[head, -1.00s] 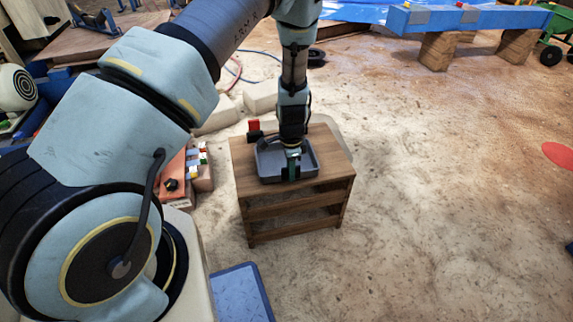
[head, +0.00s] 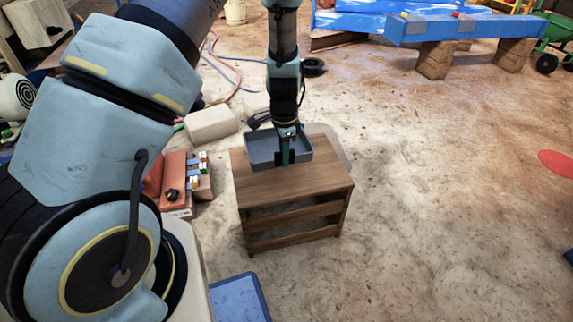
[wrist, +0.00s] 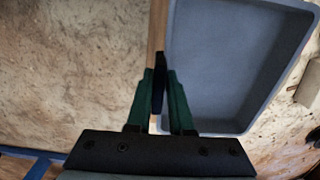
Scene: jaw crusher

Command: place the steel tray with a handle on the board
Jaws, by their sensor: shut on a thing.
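The grey steel tray (head: 262,150) is in my gripper (head: 285,156), over the far part of the small wooden shelf unit. It looks roughly level and raised, but the gap beneath it is hard to judge. In the wrist view the tray (wrist: 225,60) fills the right side. The green fingers of my gripper (wrist: 160,78) are closed on a dark part beside the tray's near wall, which looks like its handle (wrist: 159,85). A blue flat panel (head: 238,298) lies on the floor at the bottom. I cannot tell whether it is the board.
The shelf unit's wooden top (head: 300,184) is bare in front of the tray. Orange-red boxes (head: 178,180) and a pale block (head: 210,124) lie left of it. A long blue beam (head: 470,27) on wooden blocks stands at the back right. The floor at right is open.

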